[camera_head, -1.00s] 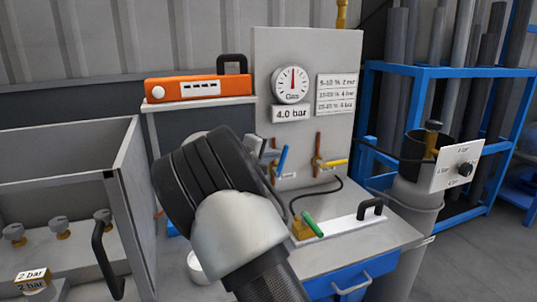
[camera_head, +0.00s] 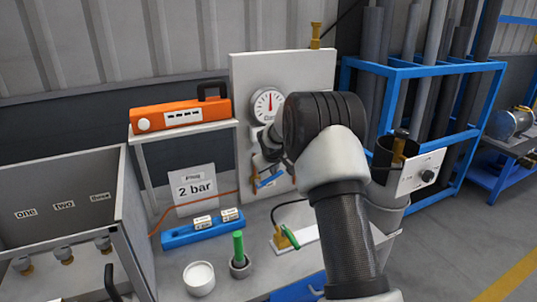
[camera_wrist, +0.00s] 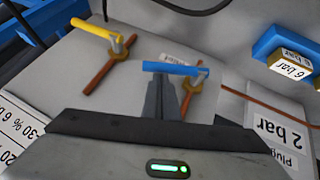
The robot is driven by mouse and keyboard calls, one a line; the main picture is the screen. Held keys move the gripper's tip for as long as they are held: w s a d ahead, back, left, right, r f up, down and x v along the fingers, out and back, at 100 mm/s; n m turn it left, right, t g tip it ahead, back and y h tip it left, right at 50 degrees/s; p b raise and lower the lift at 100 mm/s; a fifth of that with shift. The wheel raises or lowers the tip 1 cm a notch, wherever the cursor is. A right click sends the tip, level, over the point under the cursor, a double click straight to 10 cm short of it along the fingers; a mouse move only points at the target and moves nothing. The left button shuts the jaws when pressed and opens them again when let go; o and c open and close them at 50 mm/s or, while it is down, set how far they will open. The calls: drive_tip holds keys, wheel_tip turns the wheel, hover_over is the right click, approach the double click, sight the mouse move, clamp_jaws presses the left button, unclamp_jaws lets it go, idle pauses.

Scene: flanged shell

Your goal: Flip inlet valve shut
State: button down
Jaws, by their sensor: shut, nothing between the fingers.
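The valve with the blue lever (camera_head: 270,179) is on the upright grey panel, left of my arm. It also shows in the wrist view (camera_wrist: 172,68), where the lever lies across its copper pipe. The small label behind it is too blurred to read, so I cannot tell if it is the inlet. A second valve with a yellow lever (camera_wrist: 97,30) is also crosswise to its pipe; my arm hides it in the head view. My gripper (camera_wrist: 163,88) is shut and empty, its fingertips right at the blue lever; whether they touch is unclear. It reaches the panel in the head view (camera_head: 259,165).
A gauge (camera_head: 268,105) is above the valves. A fitting with a green lever (camera_head: 289,237) and black hose is on the bench. A blue block (camera_head: 202,232), a "2 bar" sign (camera_head: 195,188) and a white cup (camera_head: 199,278) stand left. A blue rack (camera_head: 430,70) holds tubes at right.

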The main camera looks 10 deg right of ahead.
sight(278, 175)
drive_tip(key=shift+w+d+f+y, duration=0.2)
drive_tip(key=shift+d+f+y, duration=0.4)
drive_tip(key=shift+d+f, duration=0.45)
drive_tip(key=shift+s+f, duration=0.1)
drive_tip(key=shift+f, duration=0.15)
